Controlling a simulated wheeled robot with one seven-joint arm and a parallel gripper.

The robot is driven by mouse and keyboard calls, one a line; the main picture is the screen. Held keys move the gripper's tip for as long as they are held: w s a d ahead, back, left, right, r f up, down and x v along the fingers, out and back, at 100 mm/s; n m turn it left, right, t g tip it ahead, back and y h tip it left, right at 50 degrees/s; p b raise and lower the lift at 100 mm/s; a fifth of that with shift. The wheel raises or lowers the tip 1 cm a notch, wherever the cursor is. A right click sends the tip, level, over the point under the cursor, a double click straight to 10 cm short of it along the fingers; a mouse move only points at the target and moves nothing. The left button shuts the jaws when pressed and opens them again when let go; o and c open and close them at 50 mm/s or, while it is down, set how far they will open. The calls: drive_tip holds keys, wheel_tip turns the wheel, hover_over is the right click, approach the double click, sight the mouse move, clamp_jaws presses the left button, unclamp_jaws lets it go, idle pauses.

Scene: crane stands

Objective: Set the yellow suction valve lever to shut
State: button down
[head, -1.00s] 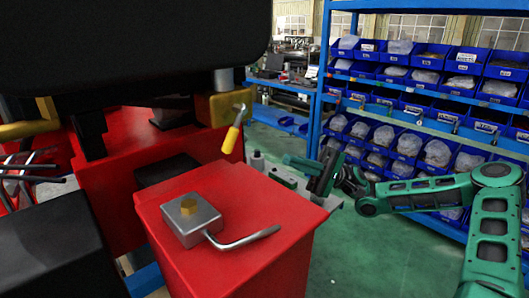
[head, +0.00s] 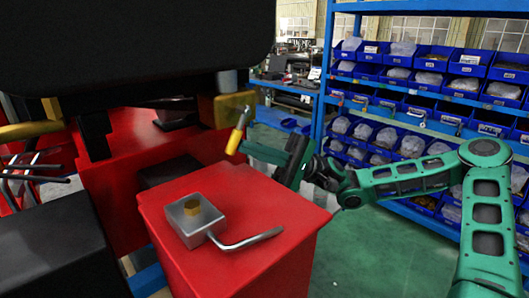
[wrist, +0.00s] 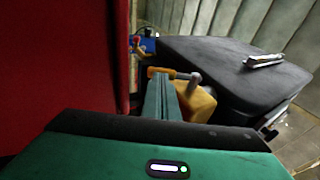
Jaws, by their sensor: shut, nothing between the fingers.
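The yellow suction valve lever (head: 236,138) hangs from a metal pivot on the yellow valve body (head: 228,107), its grip pointing down and slightly left. My gripper (head: 246,147) is shut and empty, its fingertips just right of the lever's grip; I cannot tell whether they touch it. In the wrist view the shut fingers (wrist: 161,84) reach up to the yellow lever grip (wrist: 160,72), which lies across their tips. The valve body (wrist: 199,103) shows to their right. The fingertips partly hide the lever there.
A red cabinet (head: 285,215) stands in front, carrying a grey block (head: 188,222) with a bent metal handle (head: 250,240). A large black housing (head: 130,45) hangs above left. A blue rack (head: 335,80) of bins stands behind my arm. Green floor at right is clear.

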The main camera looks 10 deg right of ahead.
drive_tip(key=shift+d, duration=0.15)
drive_tip(key=shift+a, duration=0.2)
drive_tip(key=shift+s+a, duration=0.35)
drive_tip(key=shift+a, duration=0.15)
idle(0.5)
drive_tip(key=shift+s+a, duration=0.25)
drive_tip(key=shift+a, duration=0.05)
drive_tip(key=shift+s+a+r, duration=0.2)
drive_tip(key=shift+s+a, duration=0.1)
drive_tip(key=shift+a, duration=0.15)
drive_tip(key=shift+s+a+r, duration=0.15)
drive_tip(key=shift+s+a, duration=0.1)
drive_tip(key=shift+a, duration=0.2)
